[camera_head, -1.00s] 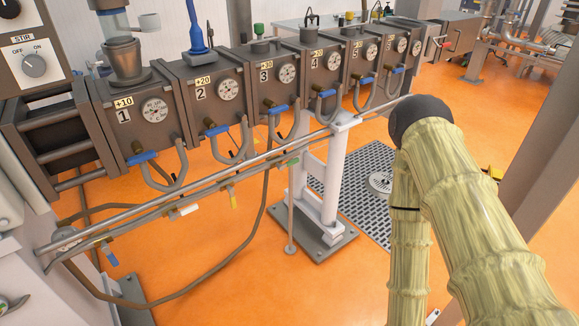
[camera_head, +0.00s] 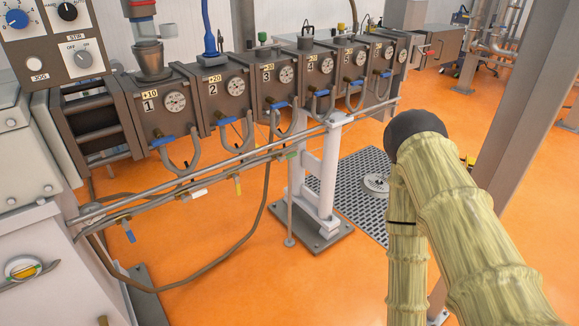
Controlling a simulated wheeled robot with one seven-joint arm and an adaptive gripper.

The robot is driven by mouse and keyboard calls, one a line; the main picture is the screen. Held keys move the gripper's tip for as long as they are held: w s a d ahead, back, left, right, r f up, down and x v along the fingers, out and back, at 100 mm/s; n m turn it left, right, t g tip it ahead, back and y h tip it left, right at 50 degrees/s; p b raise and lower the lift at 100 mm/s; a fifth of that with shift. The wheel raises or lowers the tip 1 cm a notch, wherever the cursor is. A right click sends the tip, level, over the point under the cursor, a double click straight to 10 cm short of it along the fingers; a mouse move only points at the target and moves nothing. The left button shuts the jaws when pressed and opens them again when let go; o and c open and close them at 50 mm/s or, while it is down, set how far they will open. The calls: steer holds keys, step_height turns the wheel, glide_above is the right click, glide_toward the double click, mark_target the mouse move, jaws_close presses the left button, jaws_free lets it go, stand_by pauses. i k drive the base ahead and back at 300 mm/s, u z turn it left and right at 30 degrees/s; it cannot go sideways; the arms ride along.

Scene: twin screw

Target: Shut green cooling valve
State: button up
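A small green valve handle (camera_head: 291,155) sits on the thin pipe that runs below the row of barrel blocks, just left of the white post. It is too small to tell whether the valve is open or shut. On the same pipe, farther left, hang a yellow handle (camera_head: 237,185), a white handle (camera_head: 196,193) and a blue handle (camera_head: 129,231). My arm, in a pale yellow sleeve, stands bent at the right, apart from the pipe. My gripper is out of view below the frame.
Numbered barrel blocks (camera_head: 222,107) with gauges and blue-handled valves (camera_head: 163,141) line the back. The white post (camera_head: 327,175) stands on a grey base by a floor grate (camera_head: 352,185). A hose loops below the pipe. A grey pillar (camera_head: 520,115) stands right. Orange floor between is clear.

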mark_target(280, 159)
steer(key=z, duration=0.25)
steer(key=i, duration=0.95)
steer(key=u, duration=0.8)
